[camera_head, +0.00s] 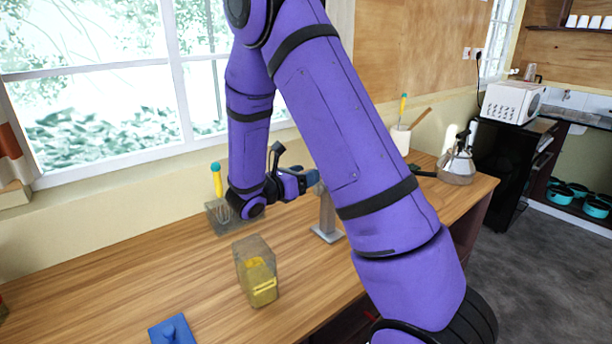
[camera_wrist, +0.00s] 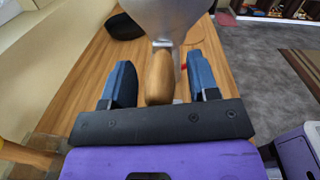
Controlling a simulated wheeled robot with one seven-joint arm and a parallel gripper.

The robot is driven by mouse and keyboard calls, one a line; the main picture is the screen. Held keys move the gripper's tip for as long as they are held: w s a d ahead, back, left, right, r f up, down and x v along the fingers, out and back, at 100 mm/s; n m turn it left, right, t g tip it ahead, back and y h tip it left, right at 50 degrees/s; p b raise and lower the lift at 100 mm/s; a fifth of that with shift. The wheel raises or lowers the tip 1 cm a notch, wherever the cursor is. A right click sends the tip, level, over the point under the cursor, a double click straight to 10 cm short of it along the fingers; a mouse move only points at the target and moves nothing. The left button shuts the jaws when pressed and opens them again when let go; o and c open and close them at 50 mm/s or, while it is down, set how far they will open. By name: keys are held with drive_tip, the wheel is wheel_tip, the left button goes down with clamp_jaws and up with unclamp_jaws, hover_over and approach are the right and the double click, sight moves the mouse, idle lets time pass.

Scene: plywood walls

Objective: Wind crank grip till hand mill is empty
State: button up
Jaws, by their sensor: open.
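The hand mill (camera_head: 327,218) stands on the wooden counter, a grey stand with its upper part hidden behind my purple arm. In the wrist view its grey metal body (camera_wrist: 163,18) fills the top. The wooden crank grip (camera_wrist: 158,78) lies between the two blue fingers of my gripper (camera_wrist: 161,82). The fingers are open, with a gap on each side of the grip. My gripper also shows in the head view (camera_head: 298,182), beside the mill's upper part. I cannot see the mill's contents.
A clear container (camera_head: 256,250) with yellow contents stands in front of the mill. A blue object (camera_head: 172,331) lies at the counter's front. A translucent box (camera_head: 219,217) stands at the back by the window, and a kettle (camera_head: 457,165) at the right end.

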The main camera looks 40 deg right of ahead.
drive_tip(key=c, duration=0.9)
drive_tip(key=shift+c, duration=0.2)
drive_tip(key=shift+w, duration=0.1)
